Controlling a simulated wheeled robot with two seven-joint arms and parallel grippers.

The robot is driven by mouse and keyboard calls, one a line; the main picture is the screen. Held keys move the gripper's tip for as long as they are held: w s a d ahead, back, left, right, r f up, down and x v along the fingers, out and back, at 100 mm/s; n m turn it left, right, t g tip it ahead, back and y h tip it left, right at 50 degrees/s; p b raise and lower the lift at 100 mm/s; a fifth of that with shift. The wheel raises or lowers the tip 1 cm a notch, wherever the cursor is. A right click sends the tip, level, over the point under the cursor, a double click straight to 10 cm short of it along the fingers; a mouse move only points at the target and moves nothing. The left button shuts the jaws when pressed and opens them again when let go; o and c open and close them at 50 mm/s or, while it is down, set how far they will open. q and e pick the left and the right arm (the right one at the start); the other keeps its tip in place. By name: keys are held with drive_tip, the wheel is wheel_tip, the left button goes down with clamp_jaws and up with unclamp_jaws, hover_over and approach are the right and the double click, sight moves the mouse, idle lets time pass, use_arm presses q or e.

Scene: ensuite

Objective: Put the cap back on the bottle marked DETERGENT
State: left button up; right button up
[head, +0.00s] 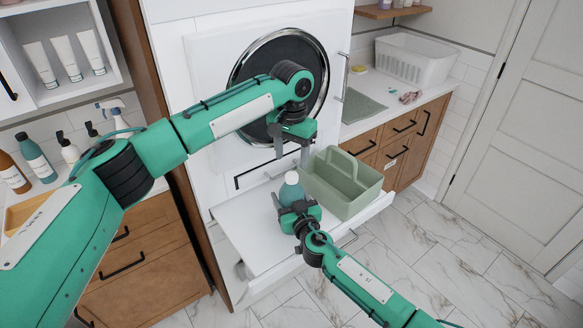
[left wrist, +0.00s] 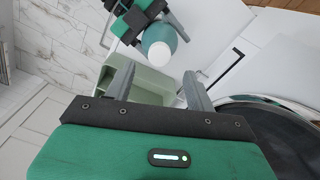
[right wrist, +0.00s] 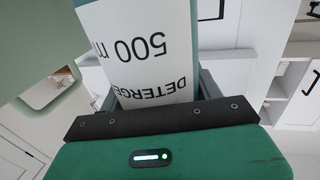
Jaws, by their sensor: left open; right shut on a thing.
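The bottle marked DETERGENT (right wrist: 150,45) fills the right wrist view, with its white label and black print. In the head view the blue-teal bottle (head: 291,191) stands upright at the pull-out shelf. My right gripper (head: 298,207) is shut around its body. A white round top that looks like the cap (left wrist: 160,54) shows on the bottle in the left wrist view; I cannot tell how firmly it sits. My left gripper (head: 291,150) is open and empty above the bottle, fingers pointing down, apart from the top.
A green caddy (head: 345,192) stands on the white pull-out shelf (head: 243,226), right beside the bottle. The round appliance door (head: 250,68) is close behind my left arm. Several bottles (head: 38,158) stand on the left counter. A white basket (head: 414,60) is on the right counter.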

use_arm(q)
wheel_tip(320, 180, up, 6)
idle(0.4)
use_arm(e)
drive_tip(key=o, duration=2)
drive_tip(key=shift+c, duration=0.2)
drive_tip(key=shift+s, duration=0.1)
use_arm(q)
drive_tip(key=shift+f+b, duration=1.4)
drive_tip(key=shift+b, duration=0.05)
use_arm(e)
drive_tip(key=v, duration=1.3)
drive_tip(key=shift+s, duration=0.35)
drive_tip(key=shift+d, duration=0.15)
